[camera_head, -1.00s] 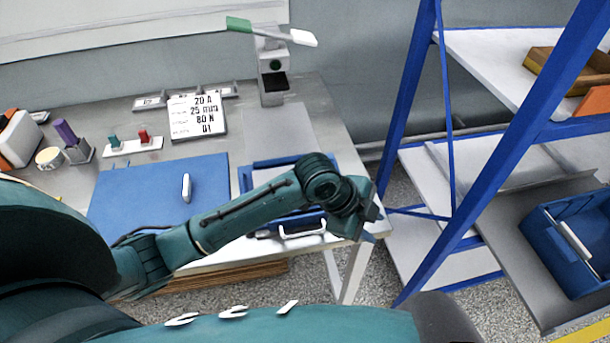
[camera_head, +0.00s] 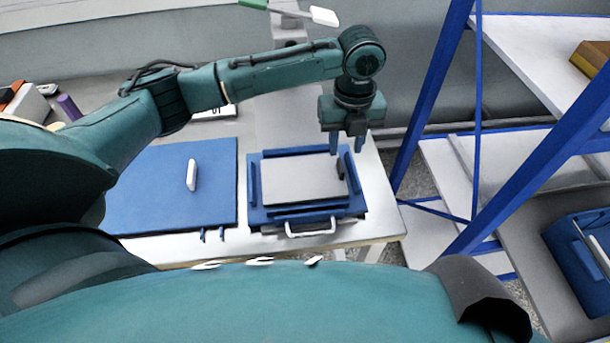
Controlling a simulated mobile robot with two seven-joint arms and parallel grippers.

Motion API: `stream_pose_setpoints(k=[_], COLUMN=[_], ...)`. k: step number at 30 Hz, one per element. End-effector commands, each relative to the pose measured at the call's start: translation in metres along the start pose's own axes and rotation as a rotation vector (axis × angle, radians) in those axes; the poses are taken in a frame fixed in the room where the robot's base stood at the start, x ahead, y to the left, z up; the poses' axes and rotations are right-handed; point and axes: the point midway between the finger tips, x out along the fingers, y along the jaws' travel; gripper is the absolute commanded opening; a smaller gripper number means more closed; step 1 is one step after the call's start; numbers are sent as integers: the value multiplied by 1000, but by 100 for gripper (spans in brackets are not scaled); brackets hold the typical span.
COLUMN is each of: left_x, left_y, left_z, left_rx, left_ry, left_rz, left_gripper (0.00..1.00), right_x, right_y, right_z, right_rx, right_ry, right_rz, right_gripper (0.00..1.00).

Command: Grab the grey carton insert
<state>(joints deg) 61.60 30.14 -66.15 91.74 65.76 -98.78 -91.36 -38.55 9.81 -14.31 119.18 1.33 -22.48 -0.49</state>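A flat grey panel (camera_head: 300,182) lies inside a blue frame (camera_head: 262,212) with a white handle at its front, on the table. It may be the grey carton insert, but I cannot tell for sure. My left gripper (camera_head: 346,147) points down over the panel's back right corner, its two fingers apart with nothing seen between them. I cannot tell whether the fingertips touch the panel or frame. A small dark piece stands at the panel's right edge below them. My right gripper is not in view.
A blue board (camera_head: 160,195) with a white handle (camera_head: 191,175) lies left of the frame. A blue rack (camera_head: 445,90) stands to the right, with a blue bin (camera_head: 580,260) holding a pale flat piece on a lower shelf. My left arm crosses above the table.

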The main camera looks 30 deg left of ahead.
Motion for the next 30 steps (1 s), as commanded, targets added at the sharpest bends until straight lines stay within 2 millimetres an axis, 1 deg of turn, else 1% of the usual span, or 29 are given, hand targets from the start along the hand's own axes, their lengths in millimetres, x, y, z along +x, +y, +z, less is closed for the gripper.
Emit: stream_pose_setpoints(k=[1, 7, 13, 16, 19, 25, 30], left_x=[6, 19, 49, 60, 64, 64, 64], left_y=[0, 0, 2, 2, 2, 2, 2], left_z=[0, 1, 6, 6, 6, 6, 6], left_rx=[0, 0, 1, 0, 1, 1, 1], left_ry=[0, 0, 0, 0, -2, -2, -2], left_rz=[-1, -1, 0, -2, -3, -3, -3], left_gripper=[35, 35, 35, 35, 35, 34, 20], right_x=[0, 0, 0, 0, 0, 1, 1], right_y=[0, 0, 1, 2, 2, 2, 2], right_z=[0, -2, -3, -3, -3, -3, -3], right_rx=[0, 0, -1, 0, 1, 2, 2], right_ry=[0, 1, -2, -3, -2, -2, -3], right_rz=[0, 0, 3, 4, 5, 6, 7], right_gripper=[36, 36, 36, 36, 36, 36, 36])
